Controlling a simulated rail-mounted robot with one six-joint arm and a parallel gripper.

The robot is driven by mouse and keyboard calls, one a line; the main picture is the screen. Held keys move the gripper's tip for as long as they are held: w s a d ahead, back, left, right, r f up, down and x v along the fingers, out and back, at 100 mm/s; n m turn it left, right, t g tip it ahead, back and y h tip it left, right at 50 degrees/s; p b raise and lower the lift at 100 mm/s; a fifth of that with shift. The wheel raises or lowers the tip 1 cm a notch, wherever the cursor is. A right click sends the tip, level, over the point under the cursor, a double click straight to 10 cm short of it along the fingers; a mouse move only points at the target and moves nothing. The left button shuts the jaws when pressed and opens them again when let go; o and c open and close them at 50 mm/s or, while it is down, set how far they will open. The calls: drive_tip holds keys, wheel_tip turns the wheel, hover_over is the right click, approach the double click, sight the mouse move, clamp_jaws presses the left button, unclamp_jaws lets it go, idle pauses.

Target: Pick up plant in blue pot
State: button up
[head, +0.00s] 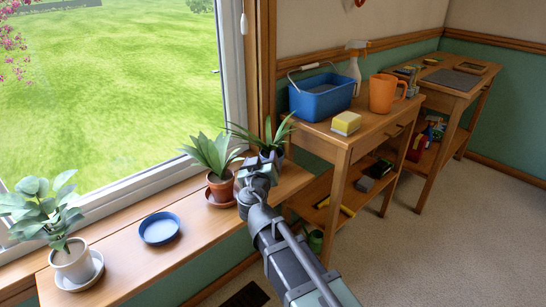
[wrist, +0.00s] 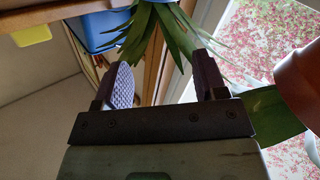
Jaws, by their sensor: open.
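The plant with long, narrow green leaves (head: 274,134) stands at the far right end of the window ledge. Its dark pot is mostly hidden behind my gripper (head: 256,168) in the head view, so its colour is hard to tell there. In the wrist view, which looks upside down, the plant's leaves (wrist: 160,35) hang ahead of and between my fingers, and a sliver of blue shows at their base at the top edge. My gripper (wrist: 164,66) is open, with nothing seen held between its fingers.
A plant in a terracotta pot (head: 220,188) stands close left of my gripper; its pot (wrist: 298,80) fills the wrist view's right edge. A blue saucer (head: 160,229) and a white-potted plant (head: 73,262) are further left. A blue bucket (head: 324,98) and sponge (head: 346,122) sit on the right-hand table.

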sight(267, 143)
drive_tip(key=w, duration=1.1)
drive_tip(key=shift+w+d+f, duration=0.1)
drive_tip(key=shift+w+d, duration=0.3)
clamp_jaws()
